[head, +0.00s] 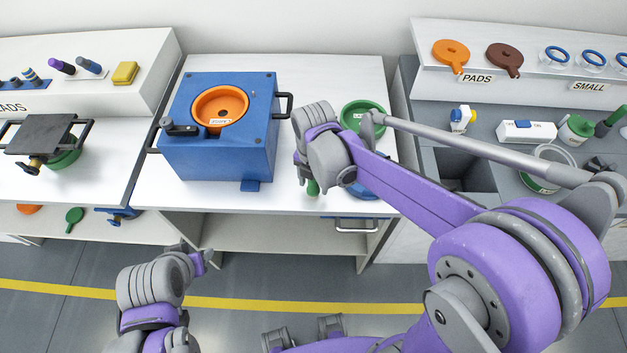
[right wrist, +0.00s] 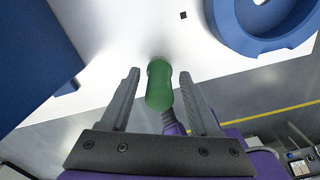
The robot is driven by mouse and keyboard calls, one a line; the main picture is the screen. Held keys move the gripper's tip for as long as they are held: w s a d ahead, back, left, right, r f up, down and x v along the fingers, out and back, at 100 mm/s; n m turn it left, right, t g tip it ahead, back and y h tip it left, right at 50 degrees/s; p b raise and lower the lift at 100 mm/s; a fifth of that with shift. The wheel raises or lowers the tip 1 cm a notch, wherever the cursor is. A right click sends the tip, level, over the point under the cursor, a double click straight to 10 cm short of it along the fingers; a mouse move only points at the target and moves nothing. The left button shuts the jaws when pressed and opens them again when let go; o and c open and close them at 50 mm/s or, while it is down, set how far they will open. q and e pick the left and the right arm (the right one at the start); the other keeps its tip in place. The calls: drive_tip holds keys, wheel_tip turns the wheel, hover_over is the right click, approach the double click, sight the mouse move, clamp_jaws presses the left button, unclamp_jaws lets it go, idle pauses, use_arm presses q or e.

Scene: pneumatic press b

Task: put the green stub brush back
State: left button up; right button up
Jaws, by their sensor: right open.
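The green stub brush (head: 313,187) shows as a short green handle near the front edge of the white table, just below my right gripper in the head view. In the right wrist view the rounded green handle (right wrist: 159,85) lies between the two fingers of my right gripper (right wrist: 160,76), with a gap on either side. The gripper is open. A purple part shows below the handle; I cannot tell whether it belongs to the brush. My left gripper (head: 204,259) is low in front of the table, too small and turned to tell its jaws.
A blue press box (head: 222,150) with an orange bowl stands left of my right gripper. A green dish (head: 362,110) and a blue ring (head: 362,192) lie close to its right. A grey counter with a clear green-based container (head: 540,182) and other tools is at the right.

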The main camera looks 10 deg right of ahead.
wheel_tip(320, 180, up, 10)
drive_tip(key=shift+w+a+r, duration=0.1)
drive_tip(key=shift+w+r, duration=0.05)
drive_tip(key=shift+r, duration=0.3)
drive_tip(key=shift+r+m, duration=0.1)
drive_tip(key=shift+m, duration=0.3)
use_arm(q)
drive_tip(key=shift+w+r, duration=0.25)
drive_tip(key=shift+r, duration=0.35)
use_arm(e)
drive_tip(key=s+d+f+m+t, duration=0.2)
drive_tip(key=s+m, duration=0.4)
drive_tip(key=m, duration=0.7)
drive_tip(key=s+d+f+m+t, duration=0.3)
drive_tip(key=s+m, duration=0.4)
drive_tip(key=m, duration=0.7)
drive_tip(key=shift+d+f+m+t, duration=0.3)
drive_tip(key=shift+d+f, duration=0.35)
drive_tip(key=shift+d, duration=0.35)
